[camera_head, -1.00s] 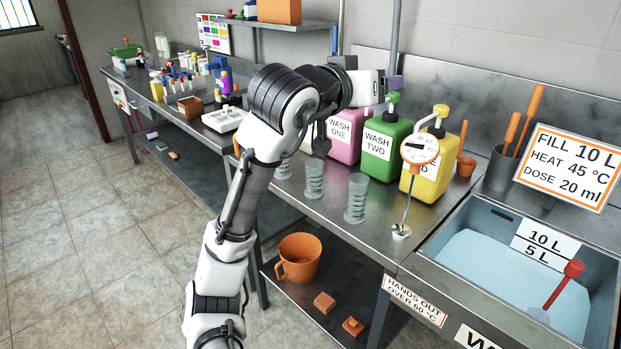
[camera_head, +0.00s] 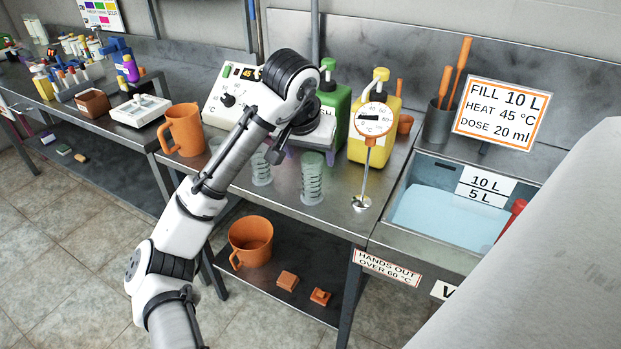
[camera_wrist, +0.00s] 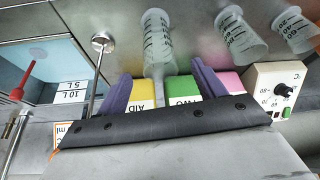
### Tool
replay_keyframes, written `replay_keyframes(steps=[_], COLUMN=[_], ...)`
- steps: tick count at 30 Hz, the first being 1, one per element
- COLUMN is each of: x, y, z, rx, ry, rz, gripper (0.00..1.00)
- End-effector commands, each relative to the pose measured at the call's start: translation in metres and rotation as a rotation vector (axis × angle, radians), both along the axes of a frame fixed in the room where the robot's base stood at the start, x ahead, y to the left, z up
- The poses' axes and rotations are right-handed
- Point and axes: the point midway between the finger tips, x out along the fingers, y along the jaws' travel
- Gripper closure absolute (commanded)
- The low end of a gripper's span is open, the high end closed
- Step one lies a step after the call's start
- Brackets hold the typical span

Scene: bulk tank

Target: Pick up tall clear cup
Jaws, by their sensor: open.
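Clear cups with graduation marks stand in a row on the steel bench. The right one (camera_head: 312,182) looks the tallest in the head view; another (camera_head: 262,168) stands left of it. My gripper (camera_head: 304,158) is open, its purple fingers just behind and above the right cup. In the wrist view the gripper (camera_wrist: 162,72) has its fingers apart, with the right cup (camera_wrist: 157,42) seen in line with the gap between them. Whether the fingers reach around it I cannot tell. Two further cups show in the wrist view, one (camera_wrist: 240,38) nearer and one (camera_wrist: 295,30) farther.
Behind the cups are a green bottle (camera_head: 336,103), a yellow bottle (camera_head: 386,128) and a pink one (camera_wrist: 230,82). A dial thermometer (camera_head: 372,121) stands right of the right cup. An orange jug (camera_head: 183,132) and control box (camera_head: 230,98) are left. A water-filled sink (camera_head: 440,215) lies right.

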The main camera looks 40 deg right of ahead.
Motion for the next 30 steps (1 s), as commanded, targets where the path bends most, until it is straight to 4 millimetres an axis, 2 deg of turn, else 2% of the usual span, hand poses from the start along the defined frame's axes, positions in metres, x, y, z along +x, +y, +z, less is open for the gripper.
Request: replay_keyframes(steps=[1,8,16,25,26,30], x=[0.001,0.005,0.013,0.015,0.015,0.015], y=[-0.003,-0.008,-0.022,-0.025,-0.024,-0.025], z=[-0.007,-0.019,-0.054,-0.061,-0.061,-0.061], rx=[0.0,-0.001,0.001,-0.001,-0.001,-0.001], ry=[0.004,0.001,0.0,-0.002,-0.002,-0.002], rz=[-0.002,0.001,0.001,0.0,0.0,0.0], gripper=[0.31,0.31,0.31,0.31,0.32,0.51])
